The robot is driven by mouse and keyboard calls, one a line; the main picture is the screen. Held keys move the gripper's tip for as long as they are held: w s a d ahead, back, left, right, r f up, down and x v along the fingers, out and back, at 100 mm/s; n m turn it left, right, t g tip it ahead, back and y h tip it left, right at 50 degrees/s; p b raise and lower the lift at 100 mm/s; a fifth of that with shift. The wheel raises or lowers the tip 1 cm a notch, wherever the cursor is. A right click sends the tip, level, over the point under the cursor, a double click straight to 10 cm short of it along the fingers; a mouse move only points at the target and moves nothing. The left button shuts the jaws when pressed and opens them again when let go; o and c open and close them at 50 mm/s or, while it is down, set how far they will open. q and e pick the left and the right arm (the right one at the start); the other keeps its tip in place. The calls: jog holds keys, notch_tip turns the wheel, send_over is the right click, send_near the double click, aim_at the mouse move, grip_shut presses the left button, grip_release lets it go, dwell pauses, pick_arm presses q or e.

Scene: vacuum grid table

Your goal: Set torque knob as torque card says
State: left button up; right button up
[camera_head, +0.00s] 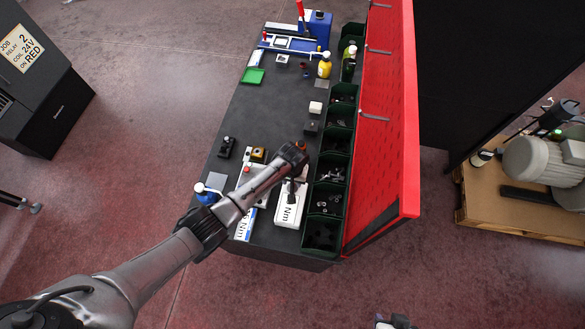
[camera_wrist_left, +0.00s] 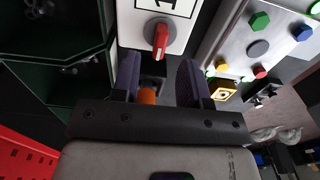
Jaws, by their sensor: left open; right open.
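A white panel (camera_head: 288,215) marked "Nm" lies near the table's right side, partly hidden by my left arm. In the left wrist view, a red knob (camera_wrist_left: 160,40) sits on a white panel (camera_wrist_left: 185,42) below a partly cut-off printed mark. My left gripper (camera_wrist_left: 158,72) is open, and the knob shows between and just beyond its fingertips, with no clear contact. In the head view the left hand (camera_head: 295,155) hides its fingers. A blue-edged card (camera_head: 244,228) also reads "Nm"; its number is mostly hidden. My right gripper (camera_head: 394,322) is at the bottom edge, partly cut off, away from the table.
Green bins (camera_head: 328,200) with small parts line the table's right side beside a red pegboard (camera_head: 385,120). A grey panel (camera_wrist_left: 255,50) with several coloured hexagonal pieces is at right in the wrist view. The dark tabletop (camera_head: 255,110) is clear toward its middle.

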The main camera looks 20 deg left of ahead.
pick_arm(q)
notch_tip(320, 180, up, 9)
dwell(0.4)
jog(key=shift+r, duration=0.1)
dwell(0.5)
